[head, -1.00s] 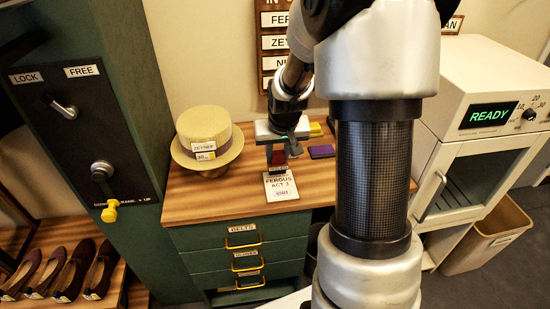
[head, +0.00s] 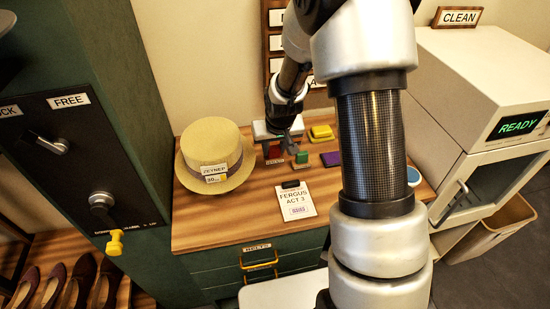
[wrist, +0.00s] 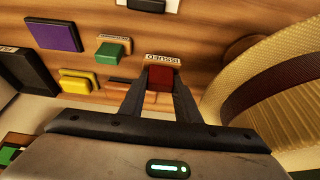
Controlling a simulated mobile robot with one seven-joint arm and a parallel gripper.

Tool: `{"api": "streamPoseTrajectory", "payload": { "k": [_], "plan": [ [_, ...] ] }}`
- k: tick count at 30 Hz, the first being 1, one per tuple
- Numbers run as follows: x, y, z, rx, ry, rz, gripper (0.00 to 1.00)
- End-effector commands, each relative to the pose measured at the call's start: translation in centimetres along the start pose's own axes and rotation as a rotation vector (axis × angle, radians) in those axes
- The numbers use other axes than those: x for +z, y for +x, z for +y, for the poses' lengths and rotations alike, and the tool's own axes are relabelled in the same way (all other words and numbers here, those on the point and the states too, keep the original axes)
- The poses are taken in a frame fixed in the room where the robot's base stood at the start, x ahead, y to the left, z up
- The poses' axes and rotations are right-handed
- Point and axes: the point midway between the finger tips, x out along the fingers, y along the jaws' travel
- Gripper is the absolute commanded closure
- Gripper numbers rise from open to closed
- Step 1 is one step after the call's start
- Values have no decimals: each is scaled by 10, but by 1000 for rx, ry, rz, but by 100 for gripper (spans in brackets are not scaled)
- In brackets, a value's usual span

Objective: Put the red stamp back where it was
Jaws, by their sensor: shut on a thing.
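The red stamp (wrist: 161,77) is between my gripper's fingertips (wrist: 160,92) in the wrist view, with its red face and a small label reading ISSUED (wrist: 163,59) beside it. My gripper (head: 285,139) is shut on it, low over the back of the wooden table. In the head view the red stamp (head: 275,152) is partly hidden by the gripper. A green stamp (wrist: 113,50) and a yellow stamp (wrist: 77,84) lie left of it in the wrist view, near a purple pad (wrist: 53,34). I cannot tell whether the red stamp touches the table.
A straw hat (head: 213,153) with a label stands left of my gripper. The FERGUS ACT 3 card (head: 296,203) lies in front, with a stamped mark and a black clip. A black-edged tray (wrist: 25,68) is at the wrist view's left. Bare wood lies between hat and card.

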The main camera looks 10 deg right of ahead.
Motion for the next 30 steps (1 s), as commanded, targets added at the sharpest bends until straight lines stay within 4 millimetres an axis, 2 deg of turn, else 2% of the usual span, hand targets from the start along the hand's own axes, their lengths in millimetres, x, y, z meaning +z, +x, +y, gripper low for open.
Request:
{"api": "streamPoseTrajectory", "payload": {
  "k": [5,11,23,24,26,30],
  "plan": [
    [6,13,0,0,0,-1,85],
    [16,38,1,1,1,-1,85],
    [18,44,1,1,2,2,85],
    [17,42,1,1,1,2,64],
    [17,42,1,1,2,1,54],
    [17,42,1,0,2,1,52]
  ]
}}
